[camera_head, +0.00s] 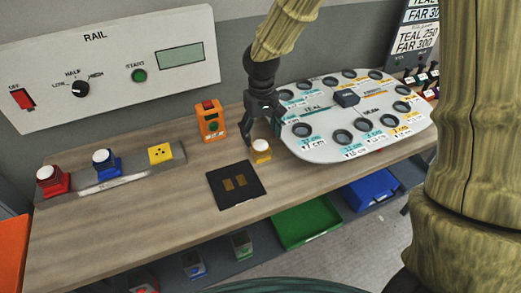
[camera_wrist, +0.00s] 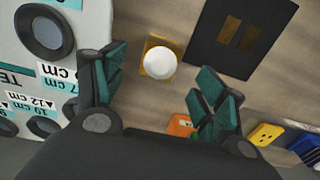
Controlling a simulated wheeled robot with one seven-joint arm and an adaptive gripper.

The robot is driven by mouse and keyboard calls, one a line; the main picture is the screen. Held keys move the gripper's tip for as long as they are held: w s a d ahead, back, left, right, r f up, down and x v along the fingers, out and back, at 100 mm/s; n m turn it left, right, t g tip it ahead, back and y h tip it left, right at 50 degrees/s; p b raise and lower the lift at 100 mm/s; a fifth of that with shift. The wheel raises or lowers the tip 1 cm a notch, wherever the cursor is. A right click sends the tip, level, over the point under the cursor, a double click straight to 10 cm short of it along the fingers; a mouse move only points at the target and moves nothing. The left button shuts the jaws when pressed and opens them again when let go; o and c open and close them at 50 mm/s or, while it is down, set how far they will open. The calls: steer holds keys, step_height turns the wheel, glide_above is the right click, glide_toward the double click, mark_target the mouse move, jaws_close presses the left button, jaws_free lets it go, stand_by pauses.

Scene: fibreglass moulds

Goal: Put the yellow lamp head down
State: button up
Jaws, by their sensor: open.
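The yellow lamp head (camera_head: 262,155), a white dome on a square yellow base, stands upright on the wooden table just left of the white hole plate. My gripper (camera_head: 262,134) is open above and behind it. In the wrist view the lamp head (camera_wrist: 160,62) shows between the spread fingers (camera_wrist: 160,82), with a gap on both sides; nothing is held. A black pad (camera_head: 225,193) with two copper-coloured strips lies to its front left. The yellow socket block (camera_head: 160,154) on the grey bar at left has no dome on it.
Red (camera_head: 49,179) and blue (camera_head: 107,164) lamp heads stand on the grey bar. An orange device (camera_head: 211,121) stands behind the pad. The white hole plate (camera_head: 318,151) fills the table's right. Green (camera_head: 306,222) and blue (camera_head: 371,189) trays sit below. Bare table lies around the pad.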

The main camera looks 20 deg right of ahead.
mark_target(261, 143)
steer(key=shift+w+f+p, duration=0.1)
steer(key=shift+f+p, duration=0.7)
steer(key=shift+f, duration=1.7)
steer(key=c, duration=1.2)
steer(key=shift+c, duration=0.2)
steer(key=shift+r, duration=0.1)
steer(key=shift+r+b, duration=0.65)
steer(key=shift+r, duration=0.7)
steer(key=shift+a+r, duration=0.15)
steer(key=shift+r, duration=0.15)
steer(key=s+a+b, duration=0.2)
steer(key=s, duration=0.5)
steer(key=s+a+r+b, duration=0.1)
steer(key=s+a, duration=0.2)
steer(key=s, duration=0.5)
steer(key=shift+a+r+b, duration=0.25)
steer(key=shift+b, duration=0.15)
